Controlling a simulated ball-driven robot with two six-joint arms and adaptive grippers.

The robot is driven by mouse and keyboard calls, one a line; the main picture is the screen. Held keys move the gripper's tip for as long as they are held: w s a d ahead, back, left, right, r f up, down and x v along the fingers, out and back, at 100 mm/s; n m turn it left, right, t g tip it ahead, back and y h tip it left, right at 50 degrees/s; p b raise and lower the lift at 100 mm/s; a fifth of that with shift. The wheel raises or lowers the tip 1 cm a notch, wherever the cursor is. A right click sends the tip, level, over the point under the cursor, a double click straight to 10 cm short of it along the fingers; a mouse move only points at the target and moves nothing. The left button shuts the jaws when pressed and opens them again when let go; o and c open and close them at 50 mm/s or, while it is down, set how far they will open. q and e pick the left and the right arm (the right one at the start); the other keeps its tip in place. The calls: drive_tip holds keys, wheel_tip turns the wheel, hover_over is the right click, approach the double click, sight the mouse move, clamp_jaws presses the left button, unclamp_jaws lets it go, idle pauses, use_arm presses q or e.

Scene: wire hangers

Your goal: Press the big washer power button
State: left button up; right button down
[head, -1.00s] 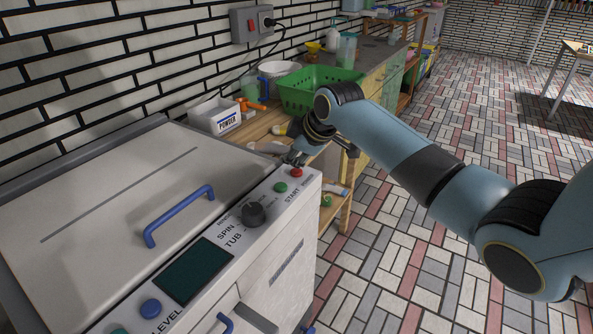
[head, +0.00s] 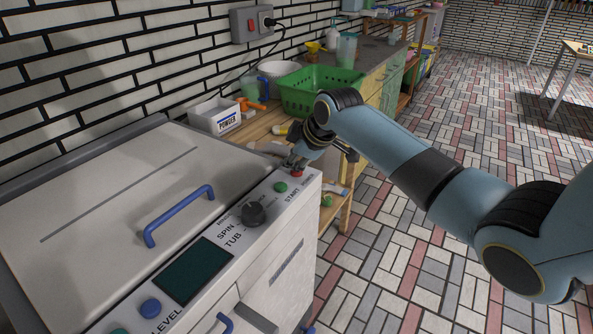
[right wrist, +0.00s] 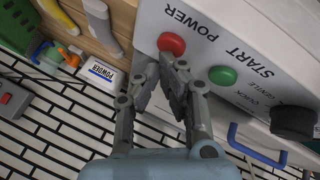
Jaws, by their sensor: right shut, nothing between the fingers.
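The washer (head: 110,185) stands at the lower left in the head view, with a sloped white control panel. Its red power button (right wrist: 171,42), labelled POWER, sits at the panel's far end; in the head view it is mostly hidden by my right gripper (head: 294,164). The green start button (right wrist: 222,75) is beside it and also shows in the head view (head: 281,187). In the wrist view, my right gripper (right wrist: 172,62) is shut and empty, its fingertips right at the red button's edge. I cannot tell whether they touch it. My left gripper is not in view.
A dark knob (head: 253,213) and blue lid handle (head: 180,215) stand up from the washer. Beyond it, a wooden bench holds a white powder box (head: 215,117) and a green basket (head: 318,90). The tiled floor at right is open.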

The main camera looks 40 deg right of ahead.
sight(293, 171)
drive_tip(key=shift+f, duration=0.3)
idle(0.4)
drive_tip(key=shift+r, duration=0.15)
drive_tip(key=shift+r+p, duration=0.7)
drive_tip(key=shift+p, duration=0.2)
wheel_tip(293, 171, up, 5)
drive_tip(key=p, duration=0.5)
drive_tip(key=shift+r, duration=0.1)
idle(0.3)
